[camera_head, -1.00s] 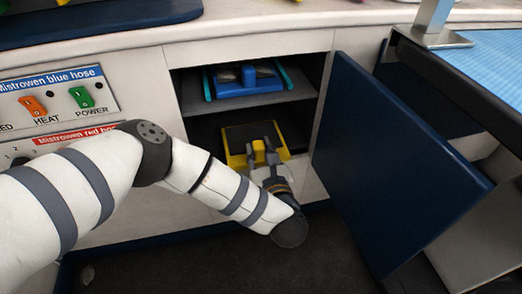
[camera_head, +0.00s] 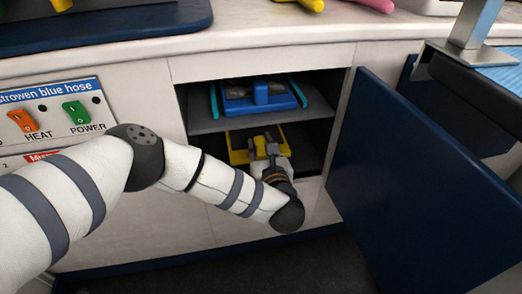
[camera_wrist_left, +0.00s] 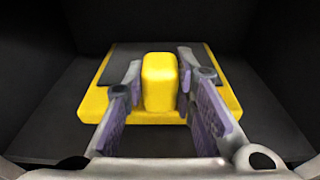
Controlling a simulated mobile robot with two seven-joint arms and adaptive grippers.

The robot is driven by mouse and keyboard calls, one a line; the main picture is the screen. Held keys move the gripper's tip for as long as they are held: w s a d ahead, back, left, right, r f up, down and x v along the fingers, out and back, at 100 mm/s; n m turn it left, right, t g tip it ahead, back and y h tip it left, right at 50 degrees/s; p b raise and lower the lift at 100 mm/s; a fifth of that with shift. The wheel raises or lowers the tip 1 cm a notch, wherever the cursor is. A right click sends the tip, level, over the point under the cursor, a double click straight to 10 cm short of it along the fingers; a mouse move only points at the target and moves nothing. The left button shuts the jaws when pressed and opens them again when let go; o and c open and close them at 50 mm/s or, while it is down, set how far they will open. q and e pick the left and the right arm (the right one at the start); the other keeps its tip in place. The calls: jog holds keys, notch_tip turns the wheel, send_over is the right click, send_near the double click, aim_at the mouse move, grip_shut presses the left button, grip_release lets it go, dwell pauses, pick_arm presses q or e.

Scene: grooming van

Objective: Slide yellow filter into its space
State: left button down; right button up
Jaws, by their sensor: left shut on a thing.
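The yellow filter (camera_head: 238,156) is a flat yellow tray with a dark top panel and a block handle at its front. It lies in the lower compartment (camera_head: 312,150) of the open cabinet, below the shelf. My left gripper (camera_head: 265,147) reaches in from the front and is shut on the filter's handle. In the left wrist view the yellow filter (camera_wrist_left: 215,98) looks level, its handle between my two fingers (camera_wrist_left: 159,85). Dark walls surround it on both sides. The gap behind the filter is too dark to judge. My right gripper is not in view.
A blue filter (camera_head: 237,103) sits between teal rails (camera_head: 297,90) on the upper shelf (camera_head: 205,126). The dark blue cabinet door (camera_head: 420,180) stands open to the right. A switch panel (camera_head: 55,112) is on the left. The counter (camera_head: 300,24) overhangs above.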

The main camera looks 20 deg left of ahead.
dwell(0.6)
pick_arm(q)
jog(key=shift+s+f, duration=0.1)
jog(key=shift+f, duration=0.4)
jog(key=c, duration=1.2)
grip_release()
jog(key=shift+c, duration=0.2)
jog(key=shift+d, duration=0.1)
